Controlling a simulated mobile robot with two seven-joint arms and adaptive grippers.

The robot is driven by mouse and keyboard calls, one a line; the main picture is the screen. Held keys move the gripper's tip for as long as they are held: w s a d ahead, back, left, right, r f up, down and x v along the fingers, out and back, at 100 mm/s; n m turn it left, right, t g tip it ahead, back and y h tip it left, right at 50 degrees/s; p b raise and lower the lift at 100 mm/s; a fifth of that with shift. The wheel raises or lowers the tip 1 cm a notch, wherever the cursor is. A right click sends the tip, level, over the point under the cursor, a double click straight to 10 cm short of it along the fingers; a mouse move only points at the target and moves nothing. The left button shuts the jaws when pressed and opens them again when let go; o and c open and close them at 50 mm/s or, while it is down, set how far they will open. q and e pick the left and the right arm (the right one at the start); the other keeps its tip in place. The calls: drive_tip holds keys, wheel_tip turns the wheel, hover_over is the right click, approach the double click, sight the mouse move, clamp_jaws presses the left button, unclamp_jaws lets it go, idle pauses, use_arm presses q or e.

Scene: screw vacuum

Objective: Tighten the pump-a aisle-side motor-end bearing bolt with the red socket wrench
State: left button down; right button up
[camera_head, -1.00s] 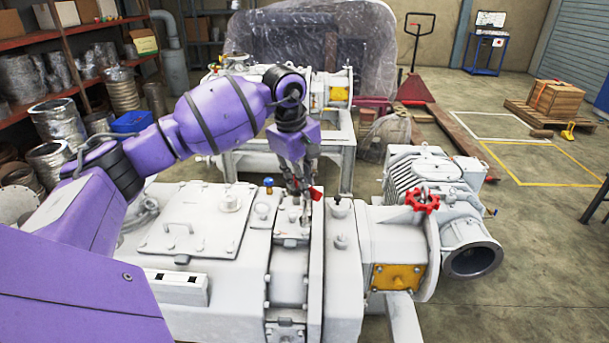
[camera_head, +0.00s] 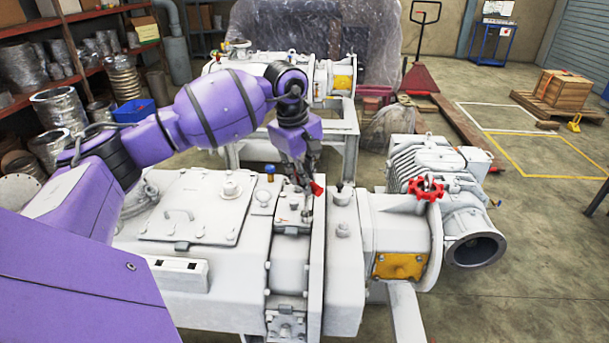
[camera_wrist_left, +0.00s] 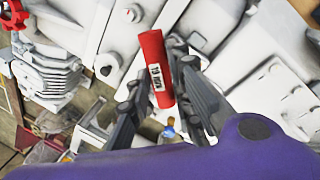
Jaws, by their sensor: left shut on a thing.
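The red socket wrench (camera_wrist_left: 156,72), with a white label reading 19 mm, is held between the fingers of my left gripper (camera_wrist_left: 168,88) in the left wrist view. In the head view my left gripper (camera_head: 302,178) is over the top of the near white pump (camera_head: 205,215), and the wrench's red part (camera_head: 317,187) shows beside its fingertips. The wrench's lower end is close to the bearing housing. I cannot tell whether it sits on a bolt. My right gripper is not in view.
A red handwheel (camera_head: 425,188) and an open pipe flange (camera_head: 474,249) are at the pump's right end. A second white pump (camera_head: 345,95) stands behind. Shelves line the left wall.

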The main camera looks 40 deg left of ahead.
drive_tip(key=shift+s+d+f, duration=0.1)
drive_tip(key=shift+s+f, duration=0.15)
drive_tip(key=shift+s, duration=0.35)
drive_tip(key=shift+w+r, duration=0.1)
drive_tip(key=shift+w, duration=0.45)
use_arm(q)
drive_tip(key=shift+f, duration=0.25)
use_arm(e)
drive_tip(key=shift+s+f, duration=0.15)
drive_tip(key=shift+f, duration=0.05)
use_arm(q)
drive_tip(key=shift+f+b, duration=0.4)
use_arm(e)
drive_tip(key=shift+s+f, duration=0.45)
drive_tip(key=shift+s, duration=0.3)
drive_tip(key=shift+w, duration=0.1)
